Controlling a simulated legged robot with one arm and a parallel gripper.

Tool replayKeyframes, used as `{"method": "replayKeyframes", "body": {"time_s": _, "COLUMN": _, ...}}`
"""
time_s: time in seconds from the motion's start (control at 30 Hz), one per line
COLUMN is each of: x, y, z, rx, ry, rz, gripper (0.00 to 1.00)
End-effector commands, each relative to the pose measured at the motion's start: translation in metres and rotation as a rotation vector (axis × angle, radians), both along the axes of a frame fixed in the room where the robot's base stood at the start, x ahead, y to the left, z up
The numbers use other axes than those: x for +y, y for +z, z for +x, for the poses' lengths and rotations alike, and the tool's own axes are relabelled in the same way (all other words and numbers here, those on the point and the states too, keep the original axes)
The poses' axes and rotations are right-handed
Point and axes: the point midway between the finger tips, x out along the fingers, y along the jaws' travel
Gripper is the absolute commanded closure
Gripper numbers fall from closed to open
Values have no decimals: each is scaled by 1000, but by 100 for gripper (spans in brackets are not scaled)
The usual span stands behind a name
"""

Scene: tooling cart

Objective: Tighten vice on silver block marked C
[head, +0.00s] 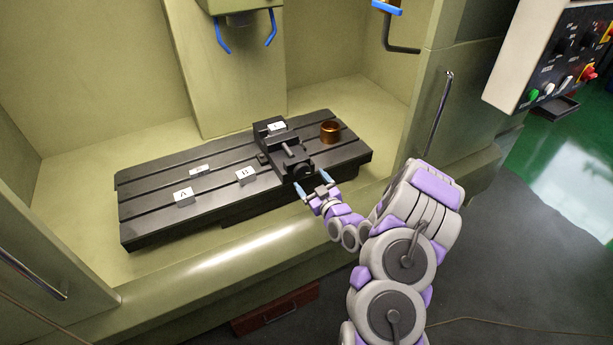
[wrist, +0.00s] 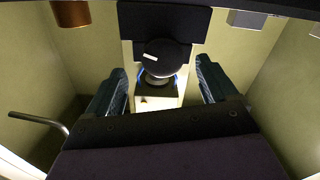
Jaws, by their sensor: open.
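The dark vice (head: 268,157) stands on the black slotted table. A silver block with a white label (head: 276,127) sits at the back of the vice; its letter is too small to read surely, and I cannot tell whether the jaws touch it. The vice's round black screw end (head: 303,171) faces my gripper (head: 314,184). My gripper has blue fingertips, is open and empty, and is just in front of that end. In the wrist view the round end (wrist: 165,58) shows between the two spread fingers (wrist: 162,85), apparently without contact.
The slotted table (head: 150,222) holds block A (head: 184,197), block B (head: 245,175), another labelled block (head: 200,170) and a copper cylinder (head: 330,134) right of the vice. The machine's front ledge (head: 240,250) runs below. A control panel (head: 555,55) hangs at upper right.

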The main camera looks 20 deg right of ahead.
Motion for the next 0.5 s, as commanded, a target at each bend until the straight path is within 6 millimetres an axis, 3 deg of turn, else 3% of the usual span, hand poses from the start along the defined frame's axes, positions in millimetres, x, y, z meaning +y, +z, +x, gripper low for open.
{"method": "replayKeyframes", "body": {"time_s": 0.2, "x": 2, "y": 0, "z": 26, "rx": -1, "ry": 1, "rz": -2, "gripper": 14}}
{"method": "replayKeyframes", "body": {"time_s": 0.5, "x": -1, "y": 0, "z": 40, "rx": -2, "ry": -1, "rz": 1, "gripper": 14}}
